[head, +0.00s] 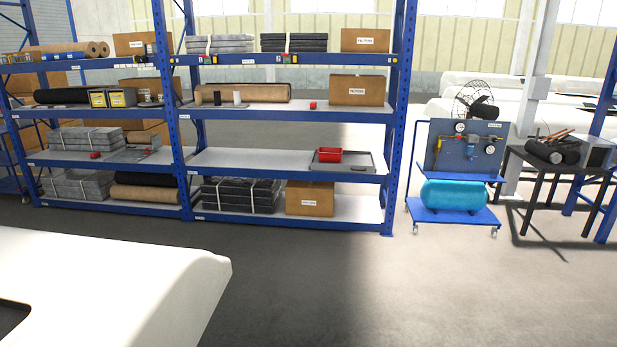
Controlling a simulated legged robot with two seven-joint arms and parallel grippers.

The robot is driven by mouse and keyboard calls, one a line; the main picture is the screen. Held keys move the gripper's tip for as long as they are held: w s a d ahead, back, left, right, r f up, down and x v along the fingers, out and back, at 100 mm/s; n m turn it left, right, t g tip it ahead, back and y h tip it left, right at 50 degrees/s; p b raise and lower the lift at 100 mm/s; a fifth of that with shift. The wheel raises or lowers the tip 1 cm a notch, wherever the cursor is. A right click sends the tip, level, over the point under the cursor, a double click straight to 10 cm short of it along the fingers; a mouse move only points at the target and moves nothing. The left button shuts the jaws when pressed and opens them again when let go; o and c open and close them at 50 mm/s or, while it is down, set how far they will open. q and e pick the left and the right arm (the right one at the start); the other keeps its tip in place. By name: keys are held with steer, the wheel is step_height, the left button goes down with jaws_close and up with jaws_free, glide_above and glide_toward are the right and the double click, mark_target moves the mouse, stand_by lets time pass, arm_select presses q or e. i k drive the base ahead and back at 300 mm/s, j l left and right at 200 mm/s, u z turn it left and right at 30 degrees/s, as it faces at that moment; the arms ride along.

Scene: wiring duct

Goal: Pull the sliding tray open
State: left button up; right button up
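A flat dark grey tray (358,166) lies at the right end of a middle shelf in the right-hand bay of the blue rack. It looks like the sliding tray, and a small red bin (327,156) stands on it. Its front edge is near the shelf's front; I cannot tell how far it is pulled out. A similar grey tray (128,156) lies on the same level in the left bay. Neither of my grippers is in view.
A large smooth white body (130,280) with a dark opening fills the lower left. The blue rack (392,150) holds boxes and bundles. A blue cart (455,215) with a cyan tank and a dark table (556,165) stand right. The grey floor (400,290) before the rack is clear.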

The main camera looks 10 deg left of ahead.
mark_target(352, 161)
steer(key=i+l+u, duration=0.15)
steer(key=i, duration=2.5)
steer(key=i+u, duration=0.15)
steer(key=i, duration=0.8)
steer(key=i+l+u, duration=0.15)
steer(key=i, duration=0.8)
steer(key=i+j+u, duration=0.25)
steer(key=i+j, duration=0.2)
steer(key=i+j+u, duration=0.3)
steer(key=i, duration=0.2)
steer(key=i+j, duration=0.25)
steer(key=j, duration=0.25)
steer(key=z, duration=1.85)
steer(key=i+j+u, duration=0.1)
steer(key=i+j, duration=0.4)
